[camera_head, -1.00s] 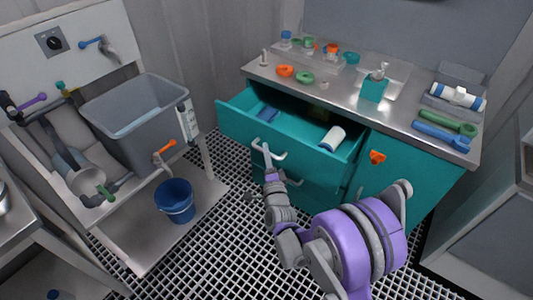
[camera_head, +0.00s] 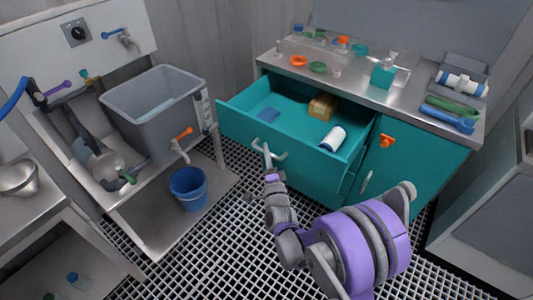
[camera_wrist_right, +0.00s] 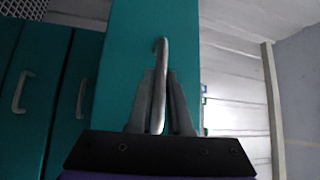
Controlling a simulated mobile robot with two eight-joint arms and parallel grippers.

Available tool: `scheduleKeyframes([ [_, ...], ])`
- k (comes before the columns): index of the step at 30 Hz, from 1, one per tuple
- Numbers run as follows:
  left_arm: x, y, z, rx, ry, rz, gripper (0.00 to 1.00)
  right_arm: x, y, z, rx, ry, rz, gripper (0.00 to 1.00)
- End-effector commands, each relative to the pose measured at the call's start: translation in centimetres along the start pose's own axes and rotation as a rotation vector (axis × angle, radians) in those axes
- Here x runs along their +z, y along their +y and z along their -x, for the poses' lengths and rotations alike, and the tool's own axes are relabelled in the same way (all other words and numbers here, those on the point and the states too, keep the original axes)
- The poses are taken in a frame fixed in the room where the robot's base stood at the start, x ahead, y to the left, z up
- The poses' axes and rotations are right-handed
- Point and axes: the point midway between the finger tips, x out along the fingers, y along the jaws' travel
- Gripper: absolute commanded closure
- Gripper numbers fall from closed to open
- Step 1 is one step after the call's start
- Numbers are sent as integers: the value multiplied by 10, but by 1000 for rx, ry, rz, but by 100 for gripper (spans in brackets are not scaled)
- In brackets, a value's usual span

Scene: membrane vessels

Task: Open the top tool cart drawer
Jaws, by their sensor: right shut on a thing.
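The teal tool cart (camera_head: 420,170) stands at the right with its top drawer (camera_head: 290,150) pulled well out. The drawer holds a white roll with dark ends (camera_head: 333,138), a brown box (camera_head: 322,106) and a flat blue item (camera_head: 268,115). My right gripper (camera_head: 268,160) is at the drawer's front, shut on its pale bar handle. In the right wrist view the gripper's fingers (camera_wrist_right: 160,105) close on both sides of the handle (camera_wrist_right: 161,60), against the teal drawer front (camera_wrist_right: 125,60). My left gripper is in neither view.
On the cart top lie orange and green rings (camera_head: 318,67), a teal container (camera_head: 383,75) and blue and green tools (camera_head: 452,112). At left are a grey tank (camera_head: 160,115) and a blue bucket (camera_head: 188,188). Grated floor (camera_head: 225,240) is clear before the cart.

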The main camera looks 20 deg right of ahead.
Motion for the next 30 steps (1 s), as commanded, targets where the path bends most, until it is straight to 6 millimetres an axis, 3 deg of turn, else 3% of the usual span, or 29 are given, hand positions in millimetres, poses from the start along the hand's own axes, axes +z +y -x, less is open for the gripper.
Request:
scheduleKeyframes([
  [2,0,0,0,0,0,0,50,0,0,0,0,1,0,100],
  [3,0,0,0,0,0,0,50,0,0,0,0,1,0,81],
  [8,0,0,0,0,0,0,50,0,0,0,0,1,0,53],
  [20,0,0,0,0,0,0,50,0,0,8,0,0,0,53],
  [30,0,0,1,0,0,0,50,0,0,73,0,-1,-1,53],
])
